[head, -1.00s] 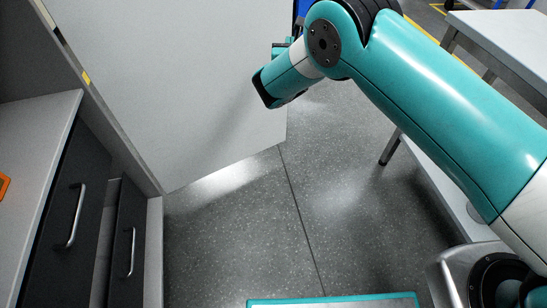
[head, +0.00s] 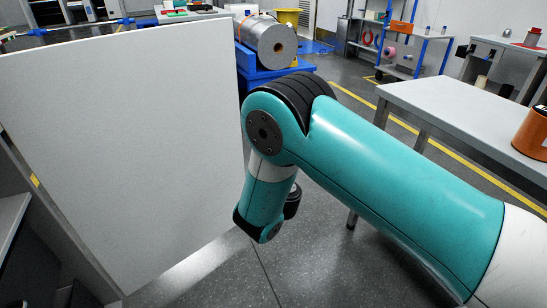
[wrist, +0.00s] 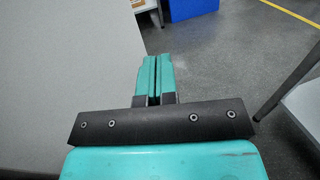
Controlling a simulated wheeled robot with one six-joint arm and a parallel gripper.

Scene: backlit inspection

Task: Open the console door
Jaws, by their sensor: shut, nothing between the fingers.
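The console door is a large pale grey panel (head: 130,150) filling the left of the head view. It stands swung out from the cabinet on the left, at a wide angle, with its free vertical edge close to my arm. It also shows in the wrist view (wrist: 65,75) as the grey surface at left. My gripper (wrist: 153,60) is shut and empty, its teal fingers together, just to the right of the door's edge. I cannot tell whether they touch it. The fingers are hidden in the head view. No handle shows on the visible door face.
A grey table (head: 460,105) with an orange canister (head: 533,133) stands at right. A metal cylinder (head: 268,42) rests on a blue stand (head: 262,74) beyond the door. Speckled floor (head: 325,235) is clear between door and table. Part of the cabinet's worktop (head: 10,215) shows at lower left.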

